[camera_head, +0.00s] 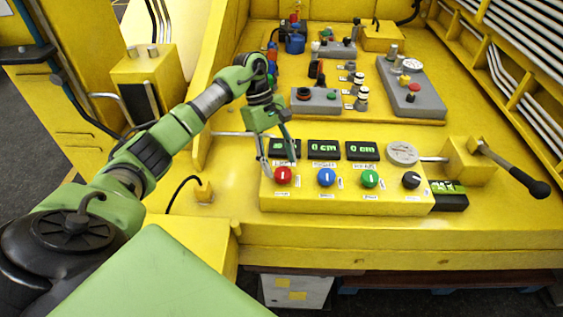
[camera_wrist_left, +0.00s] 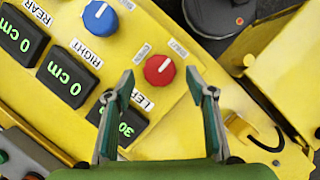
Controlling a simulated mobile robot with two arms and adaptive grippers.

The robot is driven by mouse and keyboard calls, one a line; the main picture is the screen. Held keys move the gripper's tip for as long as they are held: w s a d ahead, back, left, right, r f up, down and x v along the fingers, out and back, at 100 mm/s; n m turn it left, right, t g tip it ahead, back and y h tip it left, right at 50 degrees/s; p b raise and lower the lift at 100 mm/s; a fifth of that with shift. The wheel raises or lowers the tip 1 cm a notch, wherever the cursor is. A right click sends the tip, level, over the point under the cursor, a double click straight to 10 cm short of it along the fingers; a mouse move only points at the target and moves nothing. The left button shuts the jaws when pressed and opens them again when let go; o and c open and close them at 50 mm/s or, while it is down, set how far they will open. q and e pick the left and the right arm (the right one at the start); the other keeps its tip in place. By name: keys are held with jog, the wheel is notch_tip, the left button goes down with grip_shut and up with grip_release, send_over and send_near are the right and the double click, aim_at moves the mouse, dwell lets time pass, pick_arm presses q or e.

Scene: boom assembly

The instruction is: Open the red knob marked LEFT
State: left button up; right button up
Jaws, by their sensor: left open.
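The red knob (camera_head: 283,175) is at the left end of the knob row on the yellow control box (camera_head: 345,204). In the left wrist view the red knob (camera_wrist_left: 160,70) has a white pointer line, and a partly covered label beside it begins "LE". My left gripper (camera_head: 279,163) is open and empty, with its fingers on either side of the red knob in the picture. In the left wrist view my left gripper (camera_wrist_left: 161,80) frames the knob between its fingertips; I cannot tell whether they touch it. My right gripper is not in view.
A blue knob (camera_head: 326,177), a green knob (camera_head: 370,179) and a black knob (camera_head: 411,180) continue the row. Displays stand behind; the one by the red knob (camera_wrist_left: 127,124) is partly hidden by a finger. A black-handled lever (camera_head: 512,167) is at the right.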

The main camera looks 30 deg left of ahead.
aim_at(283, 176)
pick_arm(q)
jog(key=shift+p+x, duration=0.3)
jog(key=shift+x, duration=0.65)
jog(key=shift+d+f, duration=0.15)
jog(key=shift+f, duration=0.15)
jog(key=shift+c, duration=1.4)
jog(key=c, duration=0.8)
